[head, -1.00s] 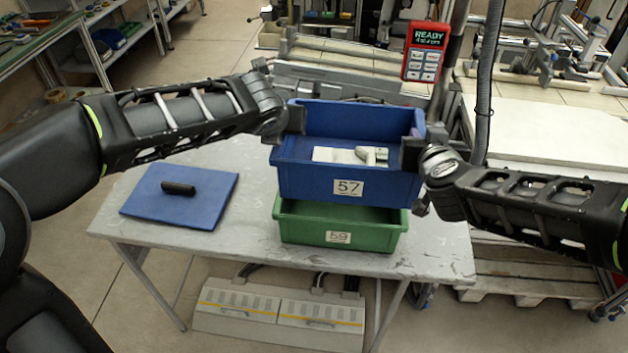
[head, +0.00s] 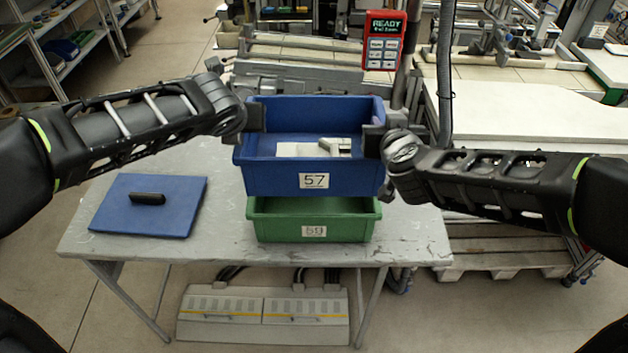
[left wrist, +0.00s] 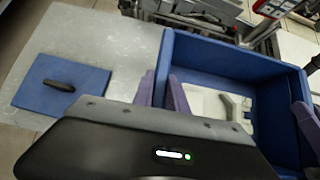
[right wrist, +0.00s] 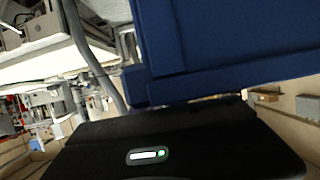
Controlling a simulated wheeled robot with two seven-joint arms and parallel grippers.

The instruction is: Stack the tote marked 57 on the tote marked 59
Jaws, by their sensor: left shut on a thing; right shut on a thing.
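The blue tote marked 57 (head: 275,178) is upright over the green tote marked 59 (head: 275,229), which stands on the grey table. Part of the green tote's inside shows below the blue tote's front; its back is hidden. Whether the totes touch is unclear. My left gripper (head: 256,121) is shut on the blue tote's left wall; its purple fingers show in the left wrist view (left wrist: 165,92). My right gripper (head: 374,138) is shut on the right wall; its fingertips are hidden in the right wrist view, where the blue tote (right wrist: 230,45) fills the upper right.
A grey and white object (head: 336,147) lies inside the blue tote. A blue lid with a black handle (head: 125,216) lies on the table (head: 225,240) to the left. A red READY device (head: 383,40) is behind. The table's right end is bare.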

